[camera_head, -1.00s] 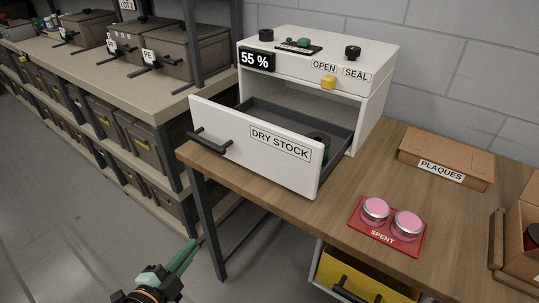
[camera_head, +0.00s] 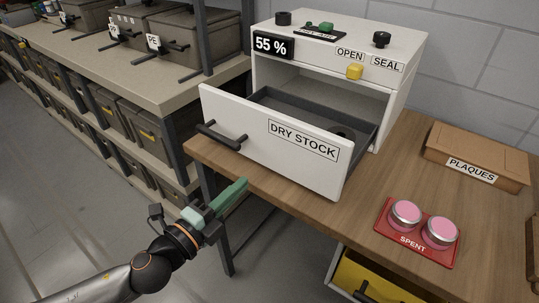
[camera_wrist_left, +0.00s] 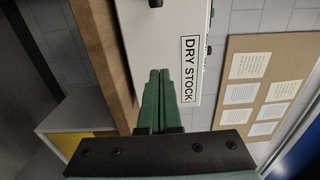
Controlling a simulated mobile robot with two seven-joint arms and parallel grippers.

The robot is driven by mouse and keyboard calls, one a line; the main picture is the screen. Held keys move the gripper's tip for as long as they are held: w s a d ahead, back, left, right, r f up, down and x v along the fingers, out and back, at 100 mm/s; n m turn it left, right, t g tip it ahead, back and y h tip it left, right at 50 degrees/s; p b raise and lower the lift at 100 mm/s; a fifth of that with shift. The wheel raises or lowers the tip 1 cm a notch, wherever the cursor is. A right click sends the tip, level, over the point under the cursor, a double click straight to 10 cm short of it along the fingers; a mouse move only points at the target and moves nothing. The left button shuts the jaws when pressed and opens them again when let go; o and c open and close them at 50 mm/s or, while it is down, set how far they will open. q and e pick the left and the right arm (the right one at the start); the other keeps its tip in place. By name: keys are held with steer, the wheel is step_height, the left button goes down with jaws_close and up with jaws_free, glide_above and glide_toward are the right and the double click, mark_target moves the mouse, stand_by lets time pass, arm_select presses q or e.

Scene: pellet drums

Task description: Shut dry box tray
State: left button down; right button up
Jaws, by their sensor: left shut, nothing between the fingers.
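The dry box (camera_head: 335,42) is a white cabinet on the wooden table. Its tray, with a white front labelled DRY STOCK (camera_head: 262,158), is pulled out toward me and stands open. A dark handle (camera_head: 221,136) is on the left part of the tray front. My left gripper (camera_head: 243,186) is shut and empty, below and in front of the tray front, apart from it in the head view. In the left wrist view the green fingers (camera_wrist_left: 158,80) are together and point toward the tray front (camera_wrist_left: 165,35). My right gripper is not in view.
A red SPENT tray (camera_head: 417,243) holds two pink-topped tins on the table at right. A PLAQUES box (camera_head: 475,158) lies behind it. A yellow drawer (camera_head: 375,280) is under the table. Shelves with grey bins (camera_head: 165,35) stand at left.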

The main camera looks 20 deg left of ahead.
arm_select(q)
steer(key=p, duration=0.2)
glide_toward(277, 151)
steer(key=x, duration=0.5)
steer(key=shift+w+d+r, duration=0.1)
steer(key=shift+w, duration=0.1)
steer(key=shift+w+d, duration=0.25)
steer(key=shift+w, duration=0.45)
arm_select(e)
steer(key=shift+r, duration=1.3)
